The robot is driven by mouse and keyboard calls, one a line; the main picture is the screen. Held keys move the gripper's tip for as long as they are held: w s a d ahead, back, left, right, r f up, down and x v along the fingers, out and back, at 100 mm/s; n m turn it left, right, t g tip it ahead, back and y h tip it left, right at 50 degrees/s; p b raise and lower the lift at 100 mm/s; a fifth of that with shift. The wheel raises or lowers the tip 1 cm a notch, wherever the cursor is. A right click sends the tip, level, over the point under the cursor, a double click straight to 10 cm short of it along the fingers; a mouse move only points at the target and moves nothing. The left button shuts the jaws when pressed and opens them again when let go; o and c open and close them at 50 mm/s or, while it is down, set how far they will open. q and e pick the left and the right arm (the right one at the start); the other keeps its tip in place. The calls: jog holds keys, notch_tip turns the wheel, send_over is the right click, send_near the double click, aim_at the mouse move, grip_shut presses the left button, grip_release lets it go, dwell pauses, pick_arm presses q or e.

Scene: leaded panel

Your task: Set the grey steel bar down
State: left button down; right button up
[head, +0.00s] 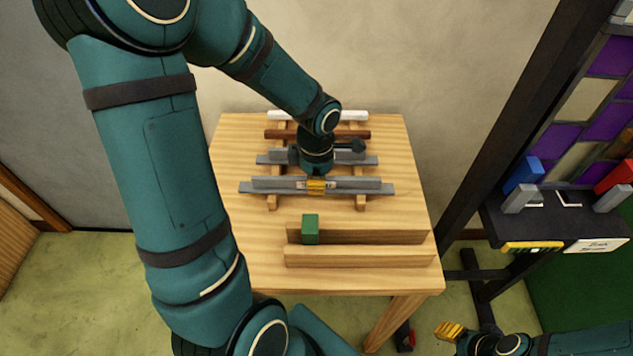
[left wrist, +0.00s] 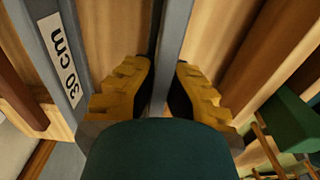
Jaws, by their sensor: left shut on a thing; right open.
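My left gripper (head: 316,187) points down over the front of a wooden rack on the table. Its yellow fingers are shut on a grey steel bar (head: 363,187), which lies crosswise at the rack's front. In the left wrist view the bar (left wrist: 173,45) runs between the fingers (left wrist: 165,95). A wider grey strip labelled "30 cm" (left wrist: 62,62) runs beside it. Whether the held bar rests on the rack or hangs just above it I cannot tell. My right gripper (head: 450,331) is open at the lower right, off the table, with its fingertips only partly distinguishable.
The rack's wooden rails (head: 360,203) also carry another grey bar (head: 268,159), a brown bar (head: 355,134) and a white bar (head: 352,115). A green block (head: 310,230) stands at a wooden channel (head: 370,255) nearer me. A dark shelf (head: 520,222) with blocks stands right of the table.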

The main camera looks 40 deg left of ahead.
pick_arm(q)
jog(key=shift+r, duration=0.1)
jog(key=shift+f, duration=0.25)
jog(key=c, duration=1.1)
grip_release()
jog(key=shift+c, duration=0.2)
jog(key=shift+r, duration=0.5)
notch_tip(320, 180, up, 12)
jog(key=p, duration=0.3)
jog(key=shift+f, duration=0.25)
